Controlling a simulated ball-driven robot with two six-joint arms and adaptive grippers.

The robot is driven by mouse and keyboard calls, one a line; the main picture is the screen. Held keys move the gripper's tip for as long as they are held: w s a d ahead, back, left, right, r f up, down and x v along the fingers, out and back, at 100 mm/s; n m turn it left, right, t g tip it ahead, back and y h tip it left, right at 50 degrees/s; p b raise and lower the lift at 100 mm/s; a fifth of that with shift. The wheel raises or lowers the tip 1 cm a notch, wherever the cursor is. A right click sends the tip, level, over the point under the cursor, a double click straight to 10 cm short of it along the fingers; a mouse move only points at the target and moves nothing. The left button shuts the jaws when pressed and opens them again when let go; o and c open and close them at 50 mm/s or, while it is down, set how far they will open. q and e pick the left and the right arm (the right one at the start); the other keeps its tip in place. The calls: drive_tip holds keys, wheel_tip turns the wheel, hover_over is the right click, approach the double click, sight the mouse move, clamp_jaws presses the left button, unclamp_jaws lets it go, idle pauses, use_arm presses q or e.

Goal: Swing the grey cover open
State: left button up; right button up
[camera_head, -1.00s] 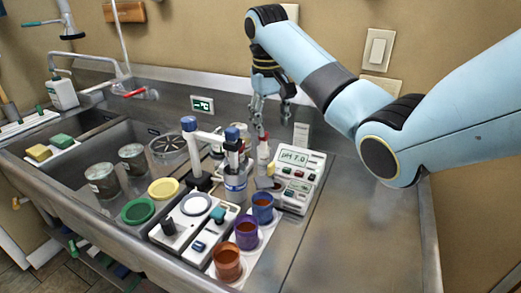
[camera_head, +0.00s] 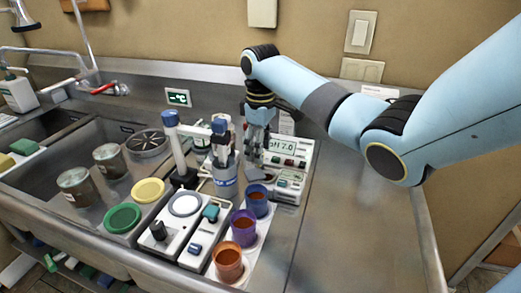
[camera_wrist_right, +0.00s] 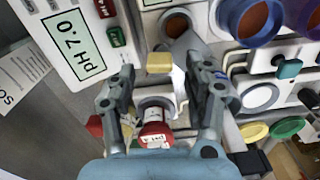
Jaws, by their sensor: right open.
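A small grey flap (camera_head: 255,175), which looks to be the grey cover, sits beside the pH meter (camera_head: 287,152), behind the blue cup. In the right wrist view the flap (camera_wrist_right: 190,50) shows between and beyond my fingers, next to a round brown opening. My right gripper (camera_head: 254,158) points down over the bench close behind the flap. In the right wrist view my right gripper (camera_wrist_right: 165,85) is open, its two fingers apart. A red-capped bottle (camera_wrist_right: 155,132) shows between them. I see no contact with the flap. My left gripper is not in view.
Blue (camera_head: 257,202), purple (camera_head: 243,228) and orange (camera_head: 228,263) cups stand in a row in front. A blue-topped stand (camera_head: 178,150) is left of the gripper. A yellow block (camera_wrist_right: 159,62) lies near the flap. The steel counter (camera_head: 350,220) at right is clear.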

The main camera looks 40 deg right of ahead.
drive_tip(key=shift+f, duration=0.7)
clamp_jaws()
